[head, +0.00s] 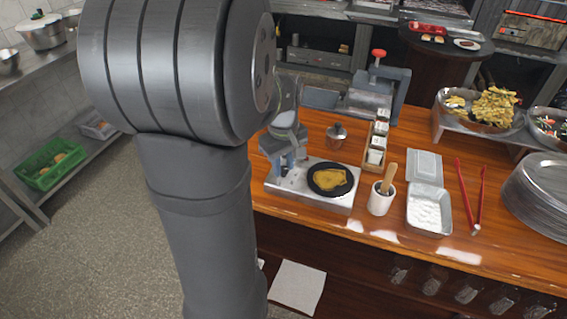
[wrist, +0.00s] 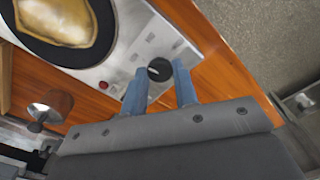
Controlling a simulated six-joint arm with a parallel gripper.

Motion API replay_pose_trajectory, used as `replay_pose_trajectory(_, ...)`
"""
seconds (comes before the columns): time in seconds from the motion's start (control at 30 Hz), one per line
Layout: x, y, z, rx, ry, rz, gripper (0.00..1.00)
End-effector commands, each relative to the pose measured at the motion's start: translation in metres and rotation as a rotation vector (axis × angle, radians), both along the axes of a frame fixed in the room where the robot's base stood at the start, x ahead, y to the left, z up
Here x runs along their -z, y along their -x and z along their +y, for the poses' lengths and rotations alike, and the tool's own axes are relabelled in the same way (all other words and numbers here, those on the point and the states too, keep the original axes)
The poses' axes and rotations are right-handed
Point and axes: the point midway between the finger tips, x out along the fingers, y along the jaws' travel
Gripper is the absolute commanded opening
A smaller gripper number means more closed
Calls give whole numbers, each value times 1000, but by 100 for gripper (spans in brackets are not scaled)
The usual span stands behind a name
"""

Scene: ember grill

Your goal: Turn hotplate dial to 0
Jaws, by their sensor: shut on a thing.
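The hotplate (head: 335,205) is a white-silver slab on the wooden counter, with a black round plate and yellow-brown food on top. Its dial (wrist: 160,68) is a small black knob with a pale mark, seen in the wrist view at the edge of the panel. My gripper (wrist: 161,80) has its two blue fingers on either side of the dial and is shut on it. In the head view my gripper (head: 289,160) is at the left end of the hotplate, and the dial is hidden there. The number at the dial's mark is too small to read.
A red light or button (wrist: 103,86) sits on the panel. A white pot with a wooden-handled tool (head: 381,203), a metal tray (head: 430,212) and red tongs (head: 467,195) stand to the right. A spice rack (head: 375,150) stands behind. The floor at left is clear.

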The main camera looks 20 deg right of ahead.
Motion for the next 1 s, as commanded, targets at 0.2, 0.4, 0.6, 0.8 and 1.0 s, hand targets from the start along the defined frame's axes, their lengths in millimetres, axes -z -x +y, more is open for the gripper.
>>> replay_pose_trajectory(0.2, -1, -1, 0, -205, 1, -2, 4)
replay_pose_trajectory(0.4, -1, -1, 0, -395, 1, -2, 4)
replay_pose_trajectory(0.6, -1, -1, 0, -585, 2, -3, 4)
replay_pose_trajectory(0.8, -1, -1, 0, -774, 2, -3, 4)
replay_pose_trajectory(1.0, -1, -1, 0, -962, 2, -3, 4)
